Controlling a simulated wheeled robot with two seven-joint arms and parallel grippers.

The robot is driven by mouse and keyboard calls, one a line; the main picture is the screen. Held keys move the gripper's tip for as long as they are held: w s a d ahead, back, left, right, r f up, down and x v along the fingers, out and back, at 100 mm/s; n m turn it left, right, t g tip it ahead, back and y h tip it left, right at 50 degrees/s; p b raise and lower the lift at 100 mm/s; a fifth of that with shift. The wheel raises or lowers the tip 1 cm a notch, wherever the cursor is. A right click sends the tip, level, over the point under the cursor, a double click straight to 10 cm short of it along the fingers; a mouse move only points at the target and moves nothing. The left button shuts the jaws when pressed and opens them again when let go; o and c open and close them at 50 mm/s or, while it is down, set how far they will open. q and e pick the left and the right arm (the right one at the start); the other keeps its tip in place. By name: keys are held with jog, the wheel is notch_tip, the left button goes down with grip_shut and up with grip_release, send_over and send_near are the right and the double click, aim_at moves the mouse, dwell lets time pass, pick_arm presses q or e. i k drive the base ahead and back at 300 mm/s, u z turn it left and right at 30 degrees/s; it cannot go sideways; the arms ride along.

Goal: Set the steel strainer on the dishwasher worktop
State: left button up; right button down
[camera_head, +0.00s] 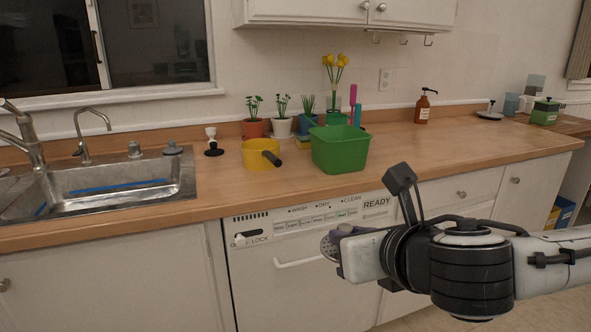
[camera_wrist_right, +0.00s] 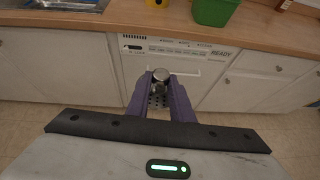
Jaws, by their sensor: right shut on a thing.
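My right gripper (camera_head: 341,237) is shut on the steel strainer (camera_wrist_right: 159,76), a small shiny metal piece with holes between the purple fingers in the wrist view (camera_wrist_right: 160,86). In the head view only a grey bit of the strainer (camera_head: 328,247) shows at the fingertips. The gripper holds it in front of the white dishwasher (camera_head: 252,268), apart from and below the edge of the wooden worktop (camera_head: 290,187). My left gripper is not in view.
On the worktop stand a yellow pot (camera_head: 258,156), a green bin (camera_head: 340,152), potted plants (camera_head: 282,122) and a soap bottle (camera_head: 422,108). A steel sink (camera_head: 110,196) lies at left. The worktop's front strip and the area right of the bin are clear.

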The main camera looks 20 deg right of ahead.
aim_at(228, 185)
jog(key=z, duration=0.35)
jog(key=k, duration=0.25)
jog(key=u, duration=1.1)
jog(key=i, duration=0.9)
jog(key=z, duration=0.95)
jog(key=i, duration=1.05)
jog(key=z, duration=0.25)
